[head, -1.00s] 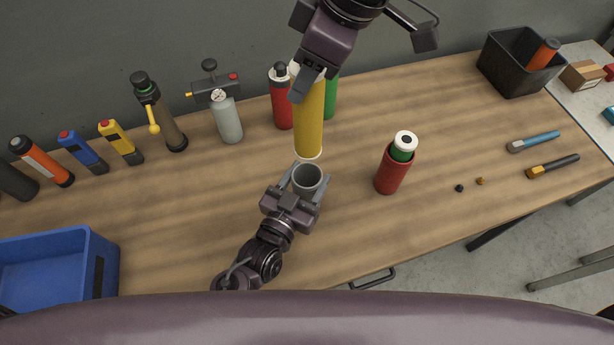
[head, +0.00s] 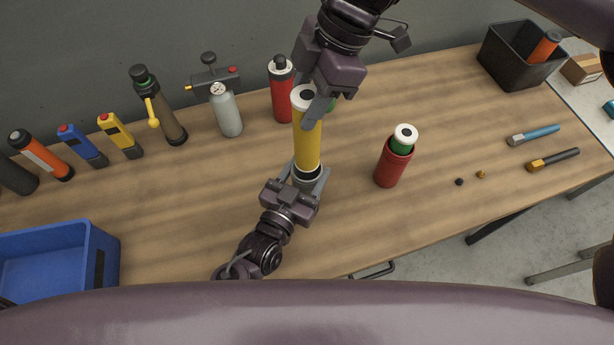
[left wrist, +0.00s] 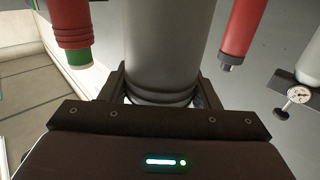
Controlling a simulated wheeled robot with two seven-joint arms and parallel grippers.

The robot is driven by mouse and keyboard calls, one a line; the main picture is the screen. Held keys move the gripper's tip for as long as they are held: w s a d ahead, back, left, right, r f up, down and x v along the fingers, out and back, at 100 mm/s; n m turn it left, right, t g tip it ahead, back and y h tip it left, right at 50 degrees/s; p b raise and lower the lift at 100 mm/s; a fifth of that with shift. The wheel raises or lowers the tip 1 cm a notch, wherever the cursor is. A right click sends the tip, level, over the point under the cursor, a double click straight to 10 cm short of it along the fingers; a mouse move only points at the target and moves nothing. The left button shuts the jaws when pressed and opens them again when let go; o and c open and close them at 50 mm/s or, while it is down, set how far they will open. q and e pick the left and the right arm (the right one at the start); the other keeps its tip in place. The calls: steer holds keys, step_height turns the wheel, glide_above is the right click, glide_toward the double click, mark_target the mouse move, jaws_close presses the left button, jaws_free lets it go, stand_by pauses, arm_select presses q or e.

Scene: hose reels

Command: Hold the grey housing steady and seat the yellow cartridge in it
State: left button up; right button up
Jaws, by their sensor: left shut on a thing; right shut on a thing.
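The yellow cartridge (head: 308,140), with a white cap, stands nearly upright in the head view. Its lower end meets the mouth of the grey housing (head: 308,181); how deep it sits inside cannot be told. My right gripper (head: 314,106) comes from above and is shut on the cartridge near its white top. My left gripper (head: 307,184) is shut around the grey housing from the front. In the left wrist view the grey housing (left wrist: 168,45) fills the middle between the fingers, and the cartridge does not show.
A red housing with a green, white-capped cartridge (head: 393,168) stands to the right. A red cylinder (head: 282,92), a grey bottle with gauge (head: 226,113) and several tools line the back. A blue bin (head: 55,262) is front left, a black bin (head: 520,60) back right.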

mark_target(307, 159)
step_height(307, 159, down, 16)
steer(key=shift+f, duration=0.1)
steer(key=shift+f, duration=0.1)
stand_by(0.4)
steer(key=o, duration=1.3)
steer(key=v, duration=1.2)
arm_select(q)
steer(key=o, duration=1.2)
steer(key=shift+c, duration=0.2)
